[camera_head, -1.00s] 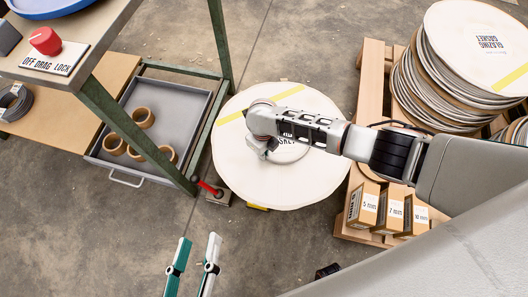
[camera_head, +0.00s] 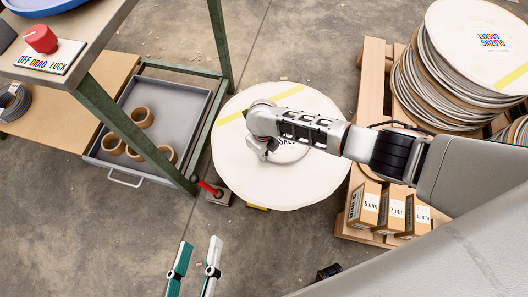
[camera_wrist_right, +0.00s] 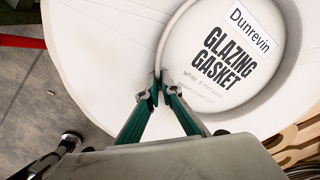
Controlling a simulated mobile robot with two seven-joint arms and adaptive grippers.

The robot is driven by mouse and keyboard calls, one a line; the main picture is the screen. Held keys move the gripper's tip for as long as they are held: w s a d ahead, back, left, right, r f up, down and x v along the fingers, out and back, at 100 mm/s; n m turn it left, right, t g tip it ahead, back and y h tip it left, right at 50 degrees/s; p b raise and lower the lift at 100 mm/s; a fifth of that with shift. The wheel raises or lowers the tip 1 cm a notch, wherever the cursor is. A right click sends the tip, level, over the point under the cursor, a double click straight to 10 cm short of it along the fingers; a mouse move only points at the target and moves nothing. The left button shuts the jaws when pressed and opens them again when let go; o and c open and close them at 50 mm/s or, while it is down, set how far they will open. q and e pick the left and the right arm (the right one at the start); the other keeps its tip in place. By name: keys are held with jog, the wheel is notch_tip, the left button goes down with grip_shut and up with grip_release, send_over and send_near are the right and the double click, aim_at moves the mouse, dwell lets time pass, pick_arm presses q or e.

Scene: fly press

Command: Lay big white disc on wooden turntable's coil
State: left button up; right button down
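The big white disc (camera_head: 305,185), with a yellow stripe, is mid-view in the head view, flat side up. In the right wrist view the disc (camera_wrist_right: 95,45) shows a raised round rim around a "Glazing Gasket" label. My right gripper (camera_wrist_right: 160,88) has its fingertips together at that rim and seems to pinch it; in the head view this gripper (camera_head: 262,150) is over the disc's middle. What lies under the disc is mostly hidden, including any turntable or coil, and I cannot tell whether they touch. My left gripper (camera_head: 195,266) is open and empty at the bottom.
A red-handled part (camera_head: 210,189) sticks out at the disc's lower left edge. A wooden pallet (camera_head: 370,85) at right bears a stack of discs (camera_head: 480,45) and small boxes (camera_head: 390,208). At left stand a green-legged bench (camera_head: 130,128) and a grey tray (camera_head: 185,95) with several rings.

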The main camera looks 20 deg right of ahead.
jog(key=shift+f, duration=0.3)
dwell(0.5)
jog(key=c, duration=2.2)
grip_release()
jog(key=shift+o, duration=0.6)
